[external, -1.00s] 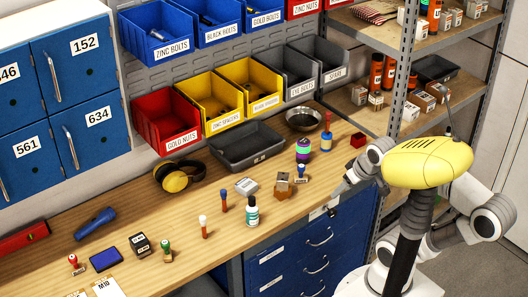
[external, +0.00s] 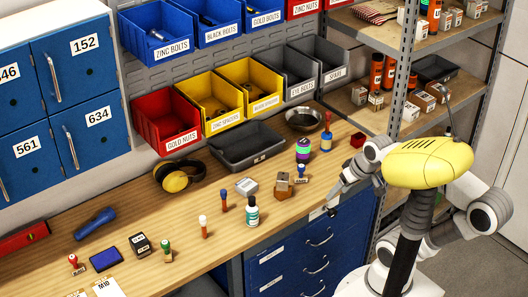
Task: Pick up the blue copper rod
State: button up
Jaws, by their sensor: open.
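A short upright rod with a blue top and a copper-brown lower part (external: 224,201) stands on the wooden workbench (external: 130,215), left of a white bottle with a teal label. It looks like the blue copper rod. A similar rod with a white top (external: 204,227) stands to its left and nearer. My gripper (external: 332,209) is at the bench's front edge, well to the right of the blue-topped rod. It is open, small and partly dark in the picture, and I see nothing held in it.
The bottle (external: 252,211), a grey-white box (external: 246,187), a brown block (external: 283,186) and a blue-handled stamp (external: 301,172) stand between my gripper and the rod. Yellow ear defenders (external: 173,180) lie behind. Blue drawers (external: 300,262) are below the edge.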

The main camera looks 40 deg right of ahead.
jog(key=w+a+f+m+g+y, duration=0.2)
jog(key=w+a+f+m+y, duration=0.15)
jog(key=w+a+m, duration=0.2)
jog(key=m+t+y, duration=0.5)
jog(key=m+y, duration=0.2)
jog(key=m, duration=1.2)
send_over(224, 201)
jog(key=s+d, duration=0.7)
jog(key=d, duration=0.4)
notch_tip(224, 201, down, 7)
jog(key=x, duration=1.2)
jog(key=shift+w+f, duration=0.1)
jog(key=shift+s+x, duration=0.2)
jog(key=shift+x, duration=2.35)
jog(key=shift+a+f, duration=0.1)
jog(key=shift+f, duration=0.05)
grip_shut()
